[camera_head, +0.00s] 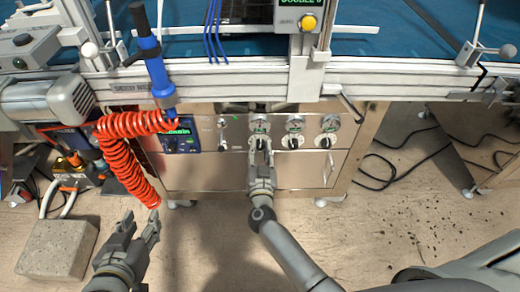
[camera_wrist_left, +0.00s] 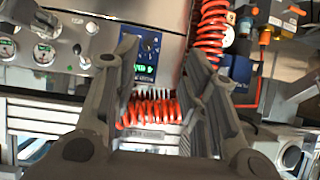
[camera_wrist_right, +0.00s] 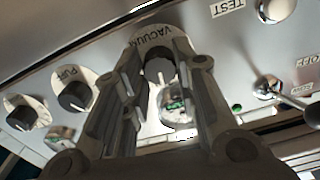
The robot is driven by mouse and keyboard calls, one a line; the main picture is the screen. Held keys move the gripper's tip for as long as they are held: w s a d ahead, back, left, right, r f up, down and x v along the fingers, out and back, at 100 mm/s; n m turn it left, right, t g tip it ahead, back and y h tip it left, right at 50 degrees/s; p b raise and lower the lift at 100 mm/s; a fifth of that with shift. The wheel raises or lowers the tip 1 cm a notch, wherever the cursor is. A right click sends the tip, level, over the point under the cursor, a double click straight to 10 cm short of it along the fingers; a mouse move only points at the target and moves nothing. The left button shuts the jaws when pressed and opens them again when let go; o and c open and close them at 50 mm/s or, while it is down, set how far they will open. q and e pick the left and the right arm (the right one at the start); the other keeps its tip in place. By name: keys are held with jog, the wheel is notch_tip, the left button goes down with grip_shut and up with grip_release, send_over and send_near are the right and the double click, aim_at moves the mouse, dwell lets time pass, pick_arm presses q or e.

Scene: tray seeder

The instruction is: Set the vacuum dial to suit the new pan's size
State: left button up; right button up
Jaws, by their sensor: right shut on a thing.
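The vacuum dial (camera_wrist_right: 158,70) is a dark round knob under a "VACUUM" label on the steel panel. My right gripper (camera_head: 260,150) reaches up to the panel and is shut on this dial, with one finger on each side of it. In the right wrist view the right gripper (camera_wrist_right: 155,65) hides the dial's sides, and its setting cannot be read. A gauge (camera_wrist_right: 174,107) shows between the fingers. My left gripper (camera_head: 140,217) hangs open and empty above the floor, left of the cabinet. The new pan cannot be made out.
The puff knob (camera_wrist_right: 75,95) and another knob (camera_wrist_right: 22,116) sit beside the vacuum dial. A toggle switch (camera_wrist_right: 268,87) is on its other side. A blue controller (camera_head: 181,139) and a red coiled hose (camera_head: 125,150) are left on the cabinet. A concrete block (camera_head: 57,248) stands on the floor.

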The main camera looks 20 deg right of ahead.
jog(key=shift+m, duration=1.1)
pick_arm(q)
jog(key=shift+s+a+f+g+p, duration=0.15)
jog(key=shift+s+a+f+g, duration=0.15)
jog(key=shift+s+f+g, duration=0.3)
jog(key=shift+s+a+f+g+p, duration=0.15)
jog(key=shift+s+a+f+g, duration=0.2)
jog(key=shift+s+f, duration=0.35)
pick_arm(e)
jog(key=shift+m, duration=0.8)
pick_arm(q)
jog(key=shift+d+y, duration=0.1)
jog(key=shift+y, duration=0.2)
pick_arm(e)
jog(key=o, duration=1)
jog(key=shift+o, duration=0.2)
jog(key=shift+s, duration=0.1)
jog(key=v, duration=0.7)
jog(key=shift+s, duration=0.2)
